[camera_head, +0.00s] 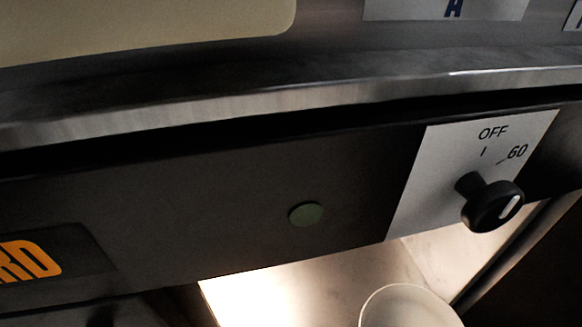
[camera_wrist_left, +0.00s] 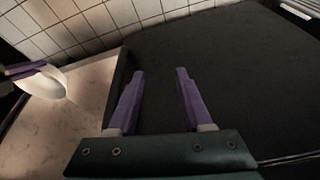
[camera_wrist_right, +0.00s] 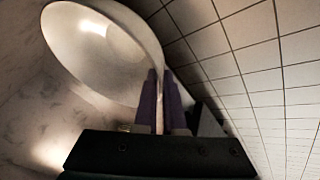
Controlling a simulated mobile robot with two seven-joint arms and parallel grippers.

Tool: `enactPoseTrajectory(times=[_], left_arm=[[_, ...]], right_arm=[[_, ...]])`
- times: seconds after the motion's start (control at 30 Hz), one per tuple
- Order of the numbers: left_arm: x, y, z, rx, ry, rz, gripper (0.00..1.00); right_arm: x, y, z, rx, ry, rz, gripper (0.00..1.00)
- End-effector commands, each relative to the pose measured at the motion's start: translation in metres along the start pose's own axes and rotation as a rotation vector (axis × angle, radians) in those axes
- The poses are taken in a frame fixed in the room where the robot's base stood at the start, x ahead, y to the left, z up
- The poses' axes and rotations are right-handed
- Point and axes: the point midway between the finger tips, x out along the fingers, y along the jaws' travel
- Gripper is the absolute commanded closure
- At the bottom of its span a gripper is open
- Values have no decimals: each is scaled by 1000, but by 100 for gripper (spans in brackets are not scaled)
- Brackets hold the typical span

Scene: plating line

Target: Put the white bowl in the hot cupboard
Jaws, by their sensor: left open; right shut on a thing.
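The white bowl (camera_wrist_right: 85,45) is held by its rim between the purple fingers of my right gripper (camera_wrist_right: 159,78), and its inside shows in the right wrist view. The bowl also shows at the left of the left wrist view (camera_wrist_left: 48,84) and partly at the bottom edge of the head view (camera_head: 405,308). My left gripper (camera_wrist_left: 160,75) is open and empty in front of a dark surface. The hot cupboard's dark front panel (camera_head: 220,215) fills much of the head view. Neither gripper shows in the head view.
The panel carries a black knob (camera_head: 492,203) marked OFF and 60 and a round greenish disc (camera_head: 305,214). A metal edge (camera_head: 200,115) runs above it. A pale lit surface (camera_head: 320,285) shows below. Tiles (camera_wrist_right: 245,45) lie beside the bowl; whether wall or floor, I cannot tell.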

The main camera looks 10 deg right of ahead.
Motion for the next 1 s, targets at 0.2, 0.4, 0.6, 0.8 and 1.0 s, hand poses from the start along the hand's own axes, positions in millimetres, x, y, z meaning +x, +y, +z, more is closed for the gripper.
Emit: enactPoseTrajectory(times=[0.2,0.4,0.6,0.8,1.0], left_arm=[[27,2,12,-2,-8,3,50],[59,3,22,-1,-9,3,50],[80,3,29,2,-9,0,50],[89,2,32,7,-7,-4,50],[123,2,42,9,-6,-5,50]], right_arm=[[36,33,-42,-2,11,8,100],[66,63,-81,-1,10,7,100],[81,82,-105,0,5,4,100],[86,90,-116,0,5,3,100],[110,82,-106,-1,3,1,100]])
